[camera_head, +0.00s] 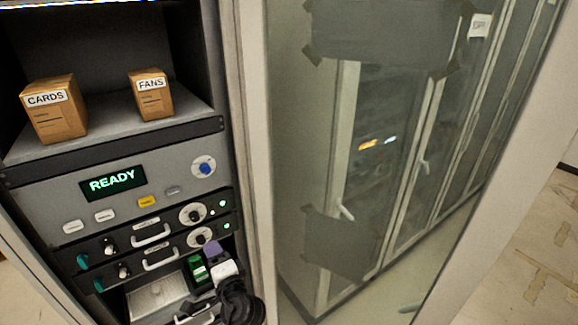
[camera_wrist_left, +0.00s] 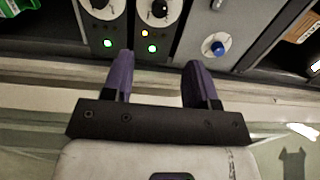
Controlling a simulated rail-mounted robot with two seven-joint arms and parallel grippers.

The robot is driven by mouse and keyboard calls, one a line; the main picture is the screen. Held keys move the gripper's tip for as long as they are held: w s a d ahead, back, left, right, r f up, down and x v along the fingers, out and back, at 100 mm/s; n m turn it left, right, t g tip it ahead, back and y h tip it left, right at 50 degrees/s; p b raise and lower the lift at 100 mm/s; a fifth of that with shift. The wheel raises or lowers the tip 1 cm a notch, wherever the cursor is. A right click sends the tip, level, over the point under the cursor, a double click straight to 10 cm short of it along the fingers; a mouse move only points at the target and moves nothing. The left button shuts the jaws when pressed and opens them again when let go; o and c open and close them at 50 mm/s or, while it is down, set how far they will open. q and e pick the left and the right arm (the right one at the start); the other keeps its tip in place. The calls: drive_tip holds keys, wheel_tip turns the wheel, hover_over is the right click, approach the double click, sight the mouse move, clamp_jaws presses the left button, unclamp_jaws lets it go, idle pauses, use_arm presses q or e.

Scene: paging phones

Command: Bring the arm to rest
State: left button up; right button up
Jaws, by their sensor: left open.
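My left gripper (camera_head: 211,249) is low in the head view, in front of the rack's lower units, with its dark arm below it. In the left wrist view the left gripper (camera_wrist_left: 159,72) has its two purple fingers well apart and nothing between them. The fingertips point toward the rack front, near the round dials and lit lamps; I cannot tell the exact gap, but no touch shows. My right gripper is in neither view.
The rack panel (camera_head: 120,205) has a READY display (camera_head: 112,182), buttons and a blue knob (camera_head: 205,169). CARDS box (camera_head: 58,122) and FANS box (camera_head: 155,103) stand on the shelf above. A green item (camera_head: 197,269) is beside the gripper. A glass door (camera_head: 300,160) stands right.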

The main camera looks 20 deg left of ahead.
use_arm(q)
drive_tip(key=s+d+f+n+g+h+p, duration=0.2)
drive_tip(key=s+d+n+h, duration=0.55)
drive_tip(key=s+h, duration=0.35)
drive_tip(key=s+d+f+g+h+p, duration=0.1)
drive_tip(key=s+f+g+p, duration=0.2)
drive_tip(key=s, duration=0.9)
drive_tip(key=s+f+m+g+h+p, duration=0.1)
drive_tip(key=s+f, duration=0.5)
drive_tip(key=s, duration=0.7)
drive_tip(key=shift+d+f+g+h+p, duration=0.25)
drive_tip(key=shift+d+g+h+p, duration=0.25)
drive_tip(key=shift+g+p, duration=0.6)
drive_tip(key=shift+a+m, duration=0.1)
drive_tip(key=shift+m, duration=0.15)
